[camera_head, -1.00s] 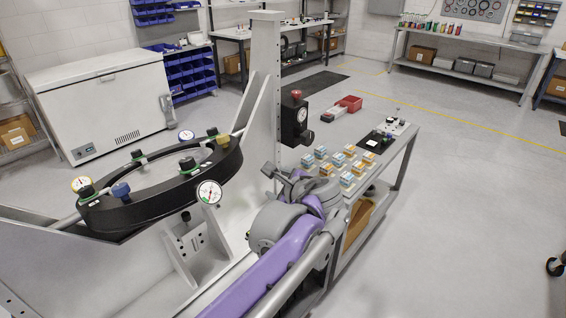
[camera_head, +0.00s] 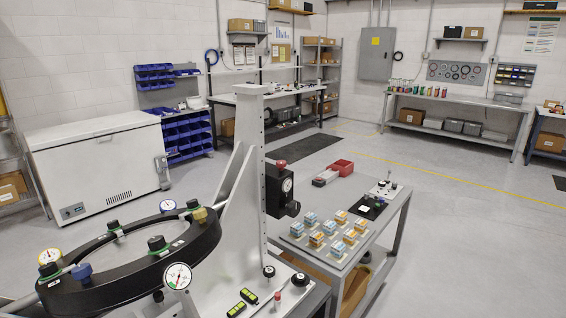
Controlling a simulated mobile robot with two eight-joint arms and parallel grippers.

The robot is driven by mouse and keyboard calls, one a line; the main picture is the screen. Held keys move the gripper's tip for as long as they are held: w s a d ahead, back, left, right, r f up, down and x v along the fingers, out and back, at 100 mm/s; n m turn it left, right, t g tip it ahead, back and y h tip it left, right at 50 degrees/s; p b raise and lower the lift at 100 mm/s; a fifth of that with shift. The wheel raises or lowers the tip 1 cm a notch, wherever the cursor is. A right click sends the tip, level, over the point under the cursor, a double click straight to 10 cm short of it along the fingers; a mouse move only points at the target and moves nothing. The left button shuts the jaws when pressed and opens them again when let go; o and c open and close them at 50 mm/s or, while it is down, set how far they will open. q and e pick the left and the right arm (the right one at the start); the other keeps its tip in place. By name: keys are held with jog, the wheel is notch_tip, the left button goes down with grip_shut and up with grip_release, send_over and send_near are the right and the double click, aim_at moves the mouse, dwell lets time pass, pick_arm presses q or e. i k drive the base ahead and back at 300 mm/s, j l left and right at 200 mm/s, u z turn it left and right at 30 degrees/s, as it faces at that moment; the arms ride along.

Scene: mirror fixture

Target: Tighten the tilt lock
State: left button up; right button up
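The mirror fixture's black ring (camera_head: 122,283) stands at the lower left, with several black knobs, a blue knob (camera_head: 81,272), a yellow knob (camera_head: 199,215) and dial gauges (camera_head: 178,276) around it. A tall grey column (camera_head: 250,135) rises behind it. A black box (camera_head: 279,187) with a red top knob and a dial is on the column's right side, and a black knob (camera_head: 292,208) sticks out below. On the base plate are black round knobs (camera_head: 269,271) (camera_head: 300,280) and a small red-topped post (camera_head: 278,295). I cannot tell which part is the tilt lock. Neither gripper is in view.
Two black and green blocks (camera_head: 243,302) lie on the base plate. A white chest freezer (camera_head: 100,165) stands behind. The floor at right is clear.

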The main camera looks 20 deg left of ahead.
aim_at(281, 164)
jog(key=i+l+u, duration=0.35)
jog(key=i+l, duration=0.45)
jog(key=l, duration=0.1)
